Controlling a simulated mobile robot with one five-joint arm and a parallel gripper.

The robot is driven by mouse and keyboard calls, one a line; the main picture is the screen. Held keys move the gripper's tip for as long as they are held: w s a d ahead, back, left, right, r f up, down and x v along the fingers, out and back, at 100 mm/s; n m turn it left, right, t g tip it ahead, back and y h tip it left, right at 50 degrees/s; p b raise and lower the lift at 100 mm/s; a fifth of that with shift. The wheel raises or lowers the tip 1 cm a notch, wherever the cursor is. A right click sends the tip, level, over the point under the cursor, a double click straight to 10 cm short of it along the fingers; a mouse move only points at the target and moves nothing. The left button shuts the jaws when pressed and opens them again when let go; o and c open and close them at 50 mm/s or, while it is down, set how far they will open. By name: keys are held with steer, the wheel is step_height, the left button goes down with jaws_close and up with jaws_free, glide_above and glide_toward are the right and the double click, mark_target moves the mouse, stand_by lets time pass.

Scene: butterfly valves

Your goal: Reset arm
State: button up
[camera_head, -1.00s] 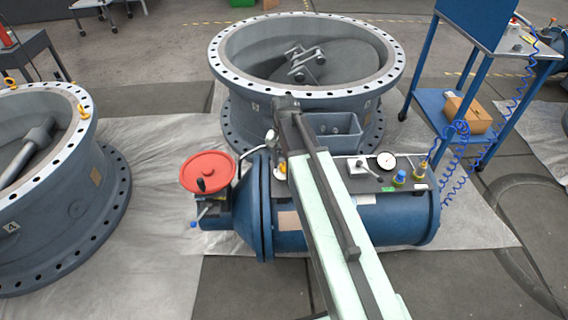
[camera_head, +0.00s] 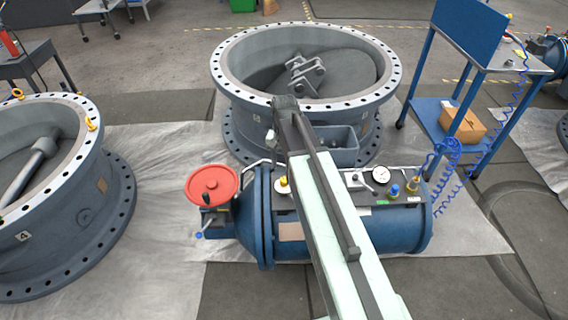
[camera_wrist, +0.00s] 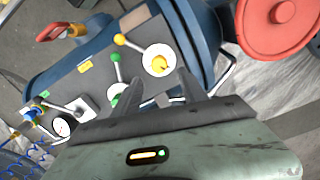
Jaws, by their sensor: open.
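My gripper (camera_wrist: 157,97) shows in the wrist view, with two dark fingers apart and nothing between them. It is over the top panel of the blue cylindrical valve unit (camera_wrist: 55,78). A white round plate with a yellow knob (camera_wrist: 159,60) lies just beyond the fingertips.
A large grey flanged valve (camera_head: 240,110) stands behind the unit, and another (camera_head: 70,220) stands at the left. A blue cart (camera_head: 475,55) with a cardboard box (camera_head: 462,124) is at the right. Coiled blue hoses (camera_head: 448,165) hang beside it. A grey sheet (camera_head: 165,150) covers the floor.

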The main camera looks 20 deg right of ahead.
stand_by(0.4)
steer(key=shift+s+a, duration=0.2)
steer(key=shift+a, duration=0.05)
steer(key=s+a+n, duration=0.2)
steer(key=s+n, duration=0.3)
steer(key=s, duration=0.5)
step_height(320, 180, up, 13)
steer(key=p, duration=1.3)
steer(key=shift+d+r, duration=0.2)
steer(key=shift+d, duration=0.05)
steer(key=shift+d, duration=0.1)
